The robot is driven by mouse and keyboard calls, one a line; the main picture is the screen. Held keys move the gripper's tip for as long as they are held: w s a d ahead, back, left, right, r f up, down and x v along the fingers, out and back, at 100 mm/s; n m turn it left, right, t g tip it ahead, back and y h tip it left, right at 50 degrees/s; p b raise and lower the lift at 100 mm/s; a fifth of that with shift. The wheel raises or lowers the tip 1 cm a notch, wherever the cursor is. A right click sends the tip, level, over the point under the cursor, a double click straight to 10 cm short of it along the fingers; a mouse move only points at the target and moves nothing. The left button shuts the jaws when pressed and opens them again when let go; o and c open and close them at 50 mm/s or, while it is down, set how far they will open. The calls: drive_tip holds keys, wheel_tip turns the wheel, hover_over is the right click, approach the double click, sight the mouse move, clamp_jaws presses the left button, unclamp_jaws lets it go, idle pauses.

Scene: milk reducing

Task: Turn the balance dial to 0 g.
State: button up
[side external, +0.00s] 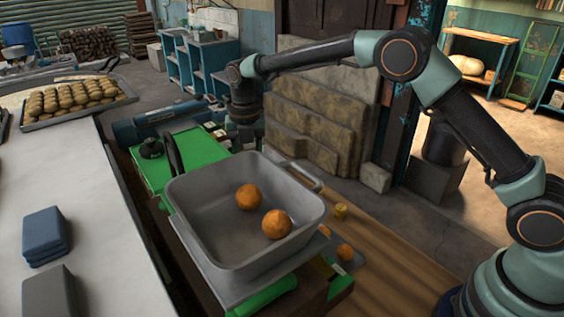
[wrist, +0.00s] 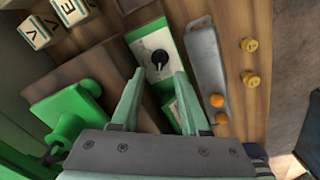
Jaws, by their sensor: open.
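The balance dial (wrist: 158,57) is a black knob with a light pointer mark on a pale panel, set in a green housing. It shows in the wrist view; its scale markings are too small to read. My gripper (wrist: 160,73) is open, with its two pale green fingers apart just below the dial in the picture. No object shows between the fingertips, and I cannot tell their height above the dial. In the side external view my gripper (side external: 243,128) is behind the large grey pan (side external: 190,215) of the green balance (side external: 150,172), and I cannot make out the dial there.
The pan holds two orange balls (side external: 276,224). The wrist view shows a narrow grey tray (wrist: 204,60) with smaller orange balls (wrist: 218,100), two yellow pieces (wrist: 249,62) on the wood and lettered blocks (wrist: 38,32). Stone slabs (side external: 310,125) stand beyond the balance.

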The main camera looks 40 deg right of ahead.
wheel_tip(320, 180, up, 6)
drive_tip(key=shift+f, duration=0.25)
